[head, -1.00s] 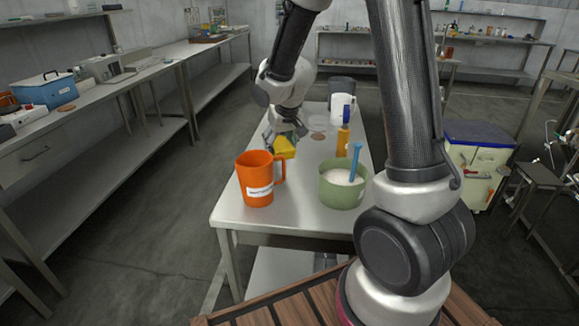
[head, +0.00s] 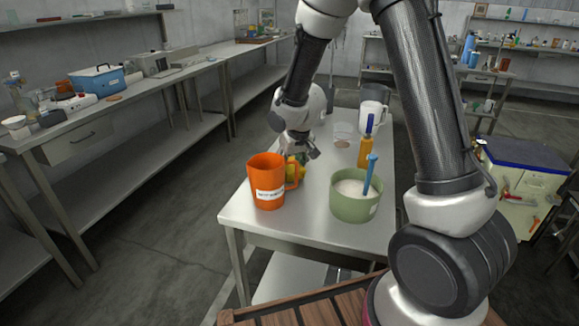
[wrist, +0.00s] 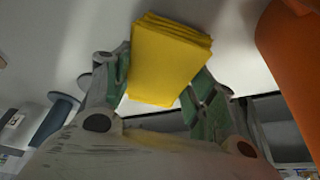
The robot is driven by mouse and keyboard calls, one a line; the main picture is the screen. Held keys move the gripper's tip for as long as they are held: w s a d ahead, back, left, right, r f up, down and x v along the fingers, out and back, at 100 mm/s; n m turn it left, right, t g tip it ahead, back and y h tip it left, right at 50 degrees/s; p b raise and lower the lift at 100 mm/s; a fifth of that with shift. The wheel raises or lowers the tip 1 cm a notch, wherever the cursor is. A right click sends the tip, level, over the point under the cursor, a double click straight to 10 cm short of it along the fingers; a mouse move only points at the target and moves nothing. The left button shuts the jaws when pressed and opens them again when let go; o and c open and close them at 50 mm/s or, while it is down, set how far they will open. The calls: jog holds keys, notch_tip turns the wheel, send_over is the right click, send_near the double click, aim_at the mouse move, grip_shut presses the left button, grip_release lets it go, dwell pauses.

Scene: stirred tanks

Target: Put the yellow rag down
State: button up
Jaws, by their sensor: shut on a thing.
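The yellow rag (wrist: 168,60) is a folded, layered square. In the wrist view it sits between the two green-padded fingers of my gripper (wrist: 161,82), which is shut on it. In the head view my gripper (head: 300,157) is low over the steel table (head: 317,193), just behind the orange mug. Only a small part of the rag (head: 292,173) shows there, since the mug and its handle hide the rest. Whether the rag touches the table top I cannot tell.
The orange mug (head: 266,182) stands close in front of my gripper; it also fills the right of the wrist view (wrist: 297,50).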

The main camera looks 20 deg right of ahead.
jog(key=shift+f, duration=0.35)
jog(key=o, duration=1.3)
jog(key=shift+o, duration=0.2)
jog(key=v, duration=1.2)
jog(key=s+d+r+m, duration=0.1)
jog(key=s+d+r, duration=0.7)
jog(key=s+r, duration=0.15)
jog(key=s+d+r, duration=0.1)
jog(key=s+d, duration=0.2)
jog(key=s, duration=0.5)
jog(key=s+d+r+m, duration=0.1)
jog(key=s+d, duration=0.1)
jog(key=s, duration=0.7)
jog(key=shift+s+d+r+h, duration=0.3)
jog(key=shift+d+r+h, duration=0.05)
jog(key=shift+d+h, duration=0.05)
